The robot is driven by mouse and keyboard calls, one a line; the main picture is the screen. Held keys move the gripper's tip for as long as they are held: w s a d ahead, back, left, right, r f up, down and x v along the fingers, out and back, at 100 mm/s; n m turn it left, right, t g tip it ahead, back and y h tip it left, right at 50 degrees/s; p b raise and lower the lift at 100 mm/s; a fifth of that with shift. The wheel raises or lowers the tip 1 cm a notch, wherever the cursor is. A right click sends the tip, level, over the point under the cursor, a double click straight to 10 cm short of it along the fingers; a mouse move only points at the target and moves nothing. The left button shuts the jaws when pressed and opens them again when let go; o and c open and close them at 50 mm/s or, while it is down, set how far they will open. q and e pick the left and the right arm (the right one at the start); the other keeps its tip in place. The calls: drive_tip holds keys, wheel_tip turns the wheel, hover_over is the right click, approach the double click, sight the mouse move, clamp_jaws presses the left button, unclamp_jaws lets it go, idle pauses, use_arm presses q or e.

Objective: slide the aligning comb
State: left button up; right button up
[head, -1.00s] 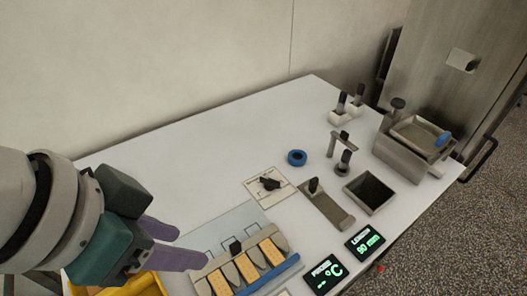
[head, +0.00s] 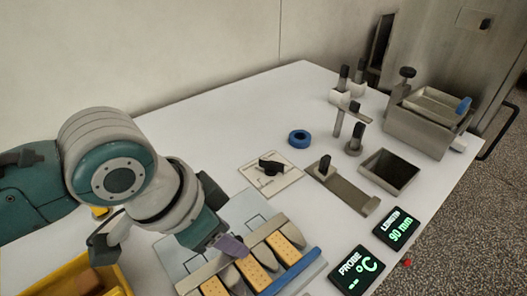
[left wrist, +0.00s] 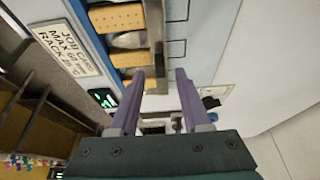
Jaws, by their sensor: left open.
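The aligning comb (head: 266,229) is a pale grey bar with rounded teeth, lying across a row of tan perforated pieces (head: 284,248) on a flat plate. In the left wrist view the comb bar (left wrist: 155,32) runs down toward the space between my fingers. My left gripper (head: 230,246) is over the middle of the comb, pointing down, and hides its dark knob in the head view. In the left wrist view my left gripper (left wrist: 159,84) is open, its two purple fingers apart on either side of the bar's line. Contact cannot be told. My right gripper is out of view.
A blue strip (head: 296,275) edges the row. The probe display (head: 356,270) and length display (head: 397,229) stand to the right. A yellow bin (head: 85,275) is at lower left.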

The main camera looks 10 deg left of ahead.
use_arm(q)
drive_tip(key=shift+x, duration=0.8)
clamp_jaws()
idle(0.9)
